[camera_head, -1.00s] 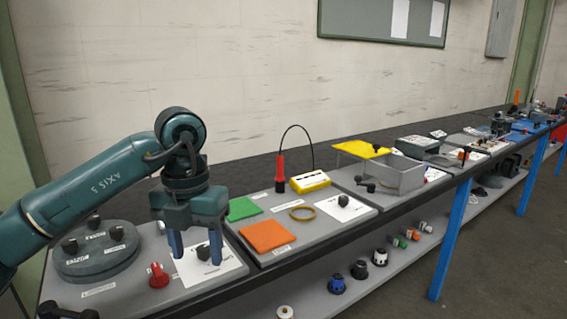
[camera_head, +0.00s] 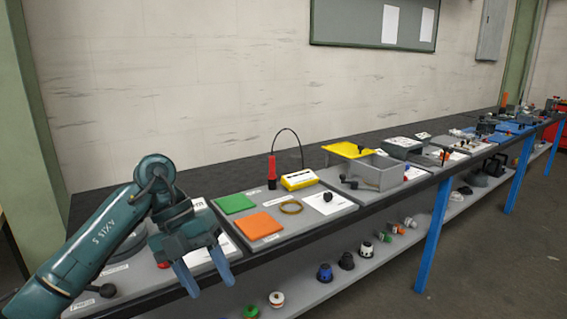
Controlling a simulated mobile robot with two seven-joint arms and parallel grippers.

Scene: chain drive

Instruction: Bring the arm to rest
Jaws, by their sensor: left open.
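My left arm comes in from the left, and its left gripper (camera_head: 207,279) hangs at the front edge of the bench with its two blue fingers apart and nothing between them. The gripper is tilted, with the fingers pointing down and forward. The arm covers much of the grey board at the left end of the bench, including most of the round dark plate (camera_head: 125,246) there. My right gripper does not show.
The long bench carries a green pad (camera_head: 235,204), an orange pad (camera_head: 258,226), a brass ring (camera_head: 291,207), a yellow box (camera_head: 299,180) with a red probe, and a grey open box (camera_head: 377,170). A lower shelf (camera_head: 330,283) holds several knobs. The floor (camera_head: 480,270) at right is clear.

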